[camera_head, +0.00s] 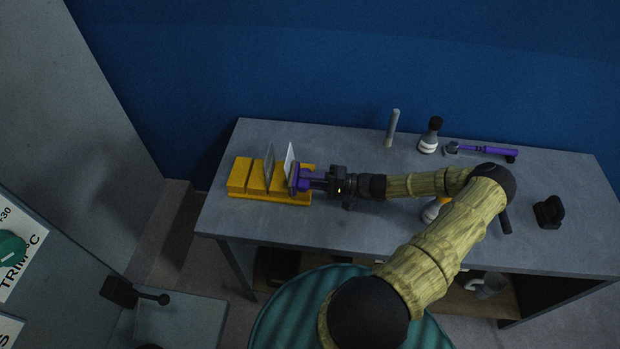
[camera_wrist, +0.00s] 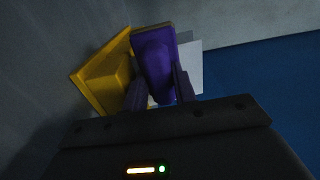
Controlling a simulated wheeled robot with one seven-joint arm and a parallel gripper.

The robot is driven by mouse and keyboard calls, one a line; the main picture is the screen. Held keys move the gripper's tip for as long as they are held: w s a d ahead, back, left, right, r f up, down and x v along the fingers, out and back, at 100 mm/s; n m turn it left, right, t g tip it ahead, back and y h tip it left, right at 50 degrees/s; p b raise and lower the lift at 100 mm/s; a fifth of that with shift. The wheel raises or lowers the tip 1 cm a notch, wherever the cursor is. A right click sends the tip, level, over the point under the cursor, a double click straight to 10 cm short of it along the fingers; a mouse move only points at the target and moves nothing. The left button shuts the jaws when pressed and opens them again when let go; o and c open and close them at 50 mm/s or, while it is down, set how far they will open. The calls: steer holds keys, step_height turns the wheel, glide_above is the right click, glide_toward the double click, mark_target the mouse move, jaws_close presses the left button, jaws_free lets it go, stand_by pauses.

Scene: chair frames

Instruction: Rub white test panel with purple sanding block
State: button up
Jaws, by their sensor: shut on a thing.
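The purple sanding block (camera_head: 303,178) is held in my gripper (camera_head: 313,180) over the right end of a yellow stepped rack (camera_head: 240,179). In the wrist view the block (camera_wrist: 154,68) sits between my two fingers (camera_wrist: 160,92). The white test panel (camera_head: 289,160) stands upright in the rack, just left of the block. In the wrist view part of the panel (camera_wrist: 190,70) shows behind the block. The block is close against the panel's right side; I cannot tell if they touch. A grey panel (camera_head: 269,165) stands in the rack further left.
A black object (camera_head: 548,212) lies at the right. A white and yellow item (camera_head: 433,211) is partly hidden by my arm. The front middle is clear.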

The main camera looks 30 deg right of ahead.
steer(key=shift+a+r, duration=0.1)
steer(key=shift+r, duration=0.05)
steer(key=shift+w, duration=0.1)
steer(key=shift+w+d+b, duration=0.6)
steer(key=shift+w+d, duration=0.1)
steer(key=shift+w, duration=0.2)
steer(key=shift+w+d+b, duration=0.4)
steer(key=shift+w+b, duration=0.15)
steer(key=shift+w, duration=0.05)
steer(key=shift+w+d, duration=0.25)
steer(key=shift+w, duration=0.1)
steer(key=shift+w+d+b, duration=0.65)
steer(key=shift+w+b, duration=0.3)
steer(key=shift+w, duration=0.05)
steer(key=shift+s, duration=0.1)
stand_by(0.4)
